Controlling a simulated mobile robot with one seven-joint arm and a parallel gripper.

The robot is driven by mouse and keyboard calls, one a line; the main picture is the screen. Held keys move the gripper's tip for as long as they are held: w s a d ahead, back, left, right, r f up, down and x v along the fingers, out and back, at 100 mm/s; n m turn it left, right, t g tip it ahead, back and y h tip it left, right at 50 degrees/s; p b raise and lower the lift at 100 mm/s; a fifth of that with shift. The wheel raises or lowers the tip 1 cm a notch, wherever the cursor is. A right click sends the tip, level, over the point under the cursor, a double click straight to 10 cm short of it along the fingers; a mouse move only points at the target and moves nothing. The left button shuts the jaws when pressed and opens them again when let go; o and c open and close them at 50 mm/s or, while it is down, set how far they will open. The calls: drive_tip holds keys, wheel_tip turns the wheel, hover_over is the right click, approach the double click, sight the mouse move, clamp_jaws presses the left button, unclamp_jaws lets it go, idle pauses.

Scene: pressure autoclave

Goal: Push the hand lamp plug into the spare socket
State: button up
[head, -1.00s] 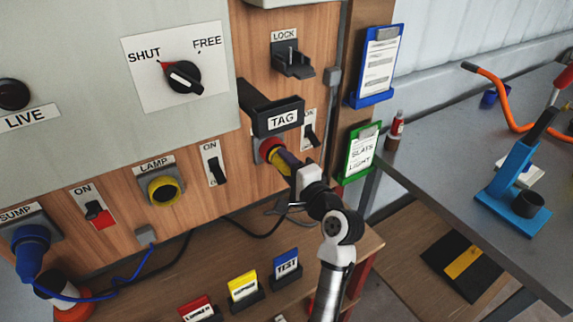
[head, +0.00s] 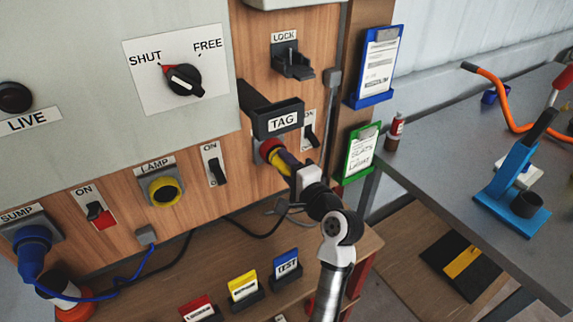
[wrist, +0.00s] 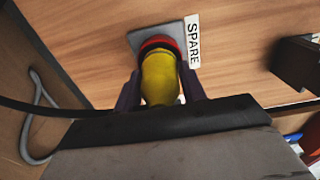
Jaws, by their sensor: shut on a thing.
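The yellow hand lamp plug (head: 283,162) is at the spare socket (head: 265,149), low on the wooden panel below the TAG holder. In the wrist view the plug (wrist: 159,75) points straight at the socket's grey plate (wrist: 142,36), beside a SPARE label (wrist: 193,40). The plug's front meets a red ring there; how deep it sits I cannot tell. My gripper (wrist: 160,93) is shut on the plug, with one dark finger on each side of it. In the head view my gripper (head: 292,171) comes in from the lower right.
The black TAG holder (head: 277,120) juts out just above my gripper. A switch (head: 310,134) is to the right. The yellow-capped LAMP socket (head: 163,189) and blue SUMP plug (head: 33,245) are left. Dark cables (head: 255,232) hang below. A grey table (head: 440,190) stands right.

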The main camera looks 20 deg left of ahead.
drive_tip(key=shift+w+a, duration=0.4)
drive_tip(key=shift+a, duration=0.1)
idle(0.5)
drive_tip(key=o, duration=1.4)
drive_tip(key=b+v, duration=0.3)
drive_tip(key=v, duration=1.1)
drive_tip(key=shift+a, duration=0.1)
